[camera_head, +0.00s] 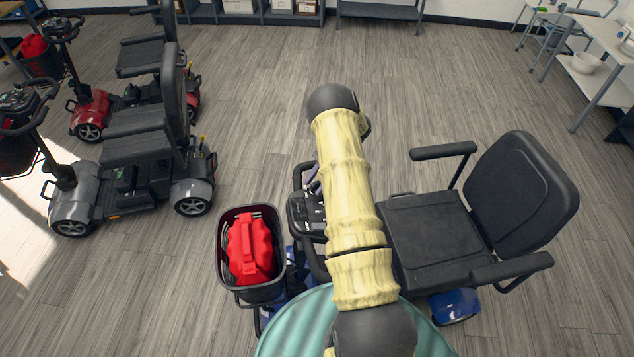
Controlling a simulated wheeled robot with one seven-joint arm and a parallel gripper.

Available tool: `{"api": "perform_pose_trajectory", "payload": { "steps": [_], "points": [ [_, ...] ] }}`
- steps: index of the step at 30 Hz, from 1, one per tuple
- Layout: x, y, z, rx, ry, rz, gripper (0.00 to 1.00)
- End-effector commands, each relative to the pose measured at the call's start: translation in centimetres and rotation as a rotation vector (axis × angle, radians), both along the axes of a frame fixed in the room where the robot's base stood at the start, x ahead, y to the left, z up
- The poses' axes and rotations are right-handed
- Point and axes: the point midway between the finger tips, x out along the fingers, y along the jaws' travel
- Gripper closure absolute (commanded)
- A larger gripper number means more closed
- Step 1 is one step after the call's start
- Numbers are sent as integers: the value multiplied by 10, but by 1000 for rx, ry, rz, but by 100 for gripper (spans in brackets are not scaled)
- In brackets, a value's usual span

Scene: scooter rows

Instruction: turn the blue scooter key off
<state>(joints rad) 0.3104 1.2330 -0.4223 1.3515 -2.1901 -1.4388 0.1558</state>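The blue scooter stands directly before me, facing left. Its blue rear body (455,306) shows under the black seat (437,232). Its dark control console (307,212) and part of the handlebar loop show just left of my arm. The key is not discernible, so I cannot tell its position. My pale yellow arm (345,180) with black joints reaches up across the middle and covers the right part of the console. My gripper is not visible; it is hidden behind the arm.
A black basket (231,282) with a red bag (250,249) sits at the scooter's front. A grey scooter (142,168) and a red scooter (92,108) stand at left. White tables (601,38) are at upper right. The floor beyond the blue scooter is clear.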

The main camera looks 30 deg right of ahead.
Motion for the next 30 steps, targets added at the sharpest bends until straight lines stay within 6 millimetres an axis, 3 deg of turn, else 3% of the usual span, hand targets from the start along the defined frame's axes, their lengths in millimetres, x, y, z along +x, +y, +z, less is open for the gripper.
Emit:
{"api": "perform_pose_trajectory", "payload": {
  "steps": [14, 30],
  "points": [
    [1, -9, 6, 0, 1, -3, 64],
    [12, -81, 77, -3, -1, -2, 64]
  ]
}}
